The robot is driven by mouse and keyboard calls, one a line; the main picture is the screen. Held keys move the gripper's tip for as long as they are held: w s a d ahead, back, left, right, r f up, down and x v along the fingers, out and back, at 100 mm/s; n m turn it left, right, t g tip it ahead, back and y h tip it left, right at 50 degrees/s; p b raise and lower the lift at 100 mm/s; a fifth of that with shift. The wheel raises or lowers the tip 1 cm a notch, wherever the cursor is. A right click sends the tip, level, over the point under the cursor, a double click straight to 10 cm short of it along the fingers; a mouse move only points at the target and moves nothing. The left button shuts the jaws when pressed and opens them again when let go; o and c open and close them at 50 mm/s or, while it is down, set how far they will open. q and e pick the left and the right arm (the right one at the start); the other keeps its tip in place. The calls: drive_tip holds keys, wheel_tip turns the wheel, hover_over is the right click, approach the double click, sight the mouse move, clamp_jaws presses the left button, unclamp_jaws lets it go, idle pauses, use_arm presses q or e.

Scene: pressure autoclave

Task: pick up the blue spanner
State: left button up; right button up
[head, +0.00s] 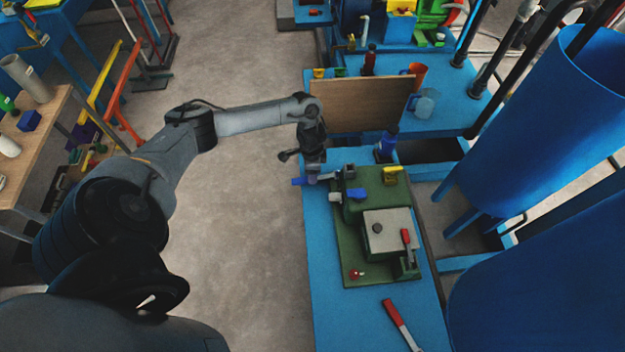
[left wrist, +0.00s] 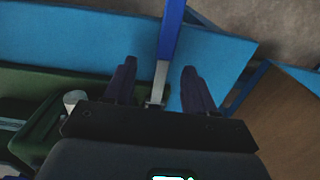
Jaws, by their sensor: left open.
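The blue spanner has a blue handle and a metal shaft. In the left wrist view its handle (left wrist: 172,28) runs down from the top edge, and its shaft passes between the two fingers of my left gripper (left wrist: 158,68). The fingers are apart, with gaps to the shaft on both sides. In the head view the left gripper (head: 313,176) points down over the left edge of the blue bench, and a blue end of the spanner (head: 298,181) shows beside it. The gripper hides the rest. I cannot tell the height between fingers and spanner. My right gripper is out of view.
A green machine base (head: 351,240) with a grey plate (head: 388,231) lies just right of the gripper. A brown board (head: 352,103) stands behind it. A red-handled tool (head: 393,312) lies on the near bench. Large blue tanks (head: 530,130) stand at right.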

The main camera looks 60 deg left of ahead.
use_arm(q)
drive_tip(key=f, duration=0.1)
drive_tip(key=f+b, duration=0.1)
drive_tip(key=f, duration=0.2)
drive_tip(key=shift+w+a+f+b, duration=0.15)
drive_tip(key=shift+w+a+b, duration=0.1)
drive_tip(key=shift+w+b, duration=0.05)
drive_tip(key=shift+f, duration=0.6)
clamp_jaws()
